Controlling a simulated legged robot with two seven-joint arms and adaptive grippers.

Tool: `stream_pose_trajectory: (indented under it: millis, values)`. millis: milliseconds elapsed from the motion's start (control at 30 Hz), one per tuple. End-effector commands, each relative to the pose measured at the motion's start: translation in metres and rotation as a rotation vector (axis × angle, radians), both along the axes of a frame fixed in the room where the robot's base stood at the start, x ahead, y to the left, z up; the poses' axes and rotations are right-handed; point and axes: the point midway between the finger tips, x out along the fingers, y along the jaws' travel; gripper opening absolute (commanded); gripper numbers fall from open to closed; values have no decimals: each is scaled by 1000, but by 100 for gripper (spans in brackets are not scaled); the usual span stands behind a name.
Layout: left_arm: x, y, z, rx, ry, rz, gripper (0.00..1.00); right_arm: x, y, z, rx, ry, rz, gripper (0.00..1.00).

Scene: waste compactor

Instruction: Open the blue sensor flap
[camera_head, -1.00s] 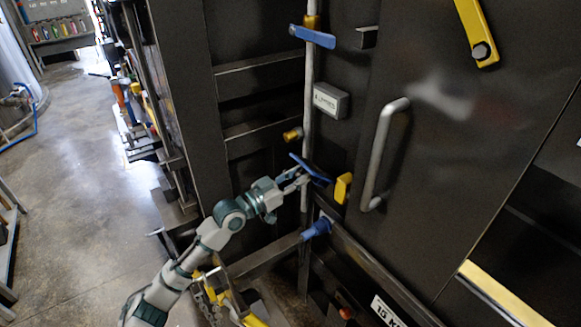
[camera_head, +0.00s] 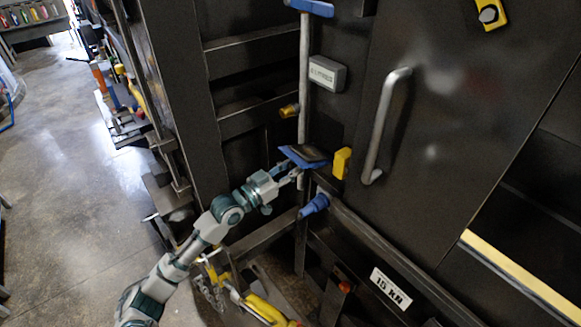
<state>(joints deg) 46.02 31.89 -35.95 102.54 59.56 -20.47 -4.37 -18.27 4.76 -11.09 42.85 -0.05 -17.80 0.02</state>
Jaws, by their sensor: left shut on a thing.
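The blue flap (camera_head: 303,157) is a thin plate on the vertical rod of the compactor, left of the yellow block. It lies tilted outward, with its dark upper face and blue rim showing. My left gripper (camera_head: 294,173) is just below the flap's lower edge, shut on it; the fingers are partly hidden by the flap. My right gripper is not in view.
A yellow block (camera_head: 341,163) sits right of the flap, and a blue knob (camera_head: 314,205) below it. A large grey handle (camera_head: 385,125) is on the dark door. A grey box (camera_head: 327,73) and blue lever (camera_head: 311,7) are above. Floor at left is open.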

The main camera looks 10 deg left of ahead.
Motion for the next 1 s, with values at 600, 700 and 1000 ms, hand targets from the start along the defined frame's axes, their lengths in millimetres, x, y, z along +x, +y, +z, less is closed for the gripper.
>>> stream_pose_trajectory:
  millis: [600,700,1000]
  values:
    - [-1,1,0,1,0,1,52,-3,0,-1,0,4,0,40]
    - [-1,1,1,1,-1,1,52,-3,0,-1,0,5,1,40]
    - [-25,26,-6,4,2,2,52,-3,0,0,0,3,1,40]
